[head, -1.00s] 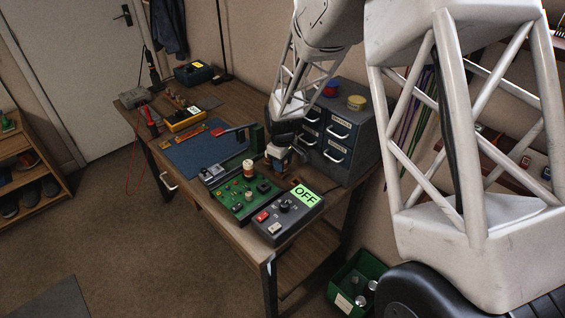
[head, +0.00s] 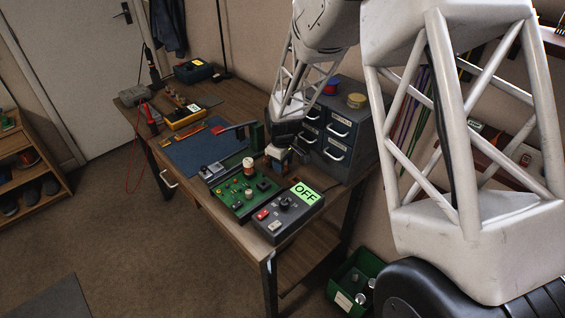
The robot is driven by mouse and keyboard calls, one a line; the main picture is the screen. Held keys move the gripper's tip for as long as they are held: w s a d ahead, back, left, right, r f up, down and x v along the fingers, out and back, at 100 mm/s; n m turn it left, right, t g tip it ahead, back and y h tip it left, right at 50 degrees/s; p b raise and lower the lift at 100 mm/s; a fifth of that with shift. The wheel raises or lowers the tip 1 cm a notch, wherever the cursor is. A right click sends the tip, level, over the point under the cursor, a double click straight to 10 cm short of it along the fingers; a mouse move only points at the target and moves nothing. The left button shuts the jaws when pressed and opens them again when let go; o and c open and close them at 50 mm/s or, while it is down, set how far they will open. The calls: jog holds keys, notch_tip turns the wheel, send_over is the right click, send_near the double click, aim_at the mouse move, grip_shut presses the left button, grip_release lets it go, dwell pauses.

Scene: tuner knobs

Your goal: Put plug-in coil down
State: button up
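A green circuit board (head: 238,205) lies near the front of the wooden bench. A cream-and-brown cylinder that looks like a coil (head: 249,166) stands upright at the board's back edge. My gripper (head: 280,147) points down just right of and behind the board, in front of the drawer cabinet. A small pale-topped object with brown and blue parts (head: 277,156) is right at the gripper's end; I cannot tell whether it is held or a second coil. The fingers are too small and dark to read.
A grey box with an "OFF" display (head: 287,213) sits right of the board. A grey drawer cabinet (head: 337,138) stands close behind my gripper. A blue mat (head: 200,155) lies to the left, with a yellow meter (head: 186,117) beyond. A green crate (head: 352,285) is on the floor.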

jog(key=o, duration=0.3)
jog(key=shift+r, duration=0.15)
notch_tip(320, 180, up, 13)
dwell(0.7)
dwell(0.6)
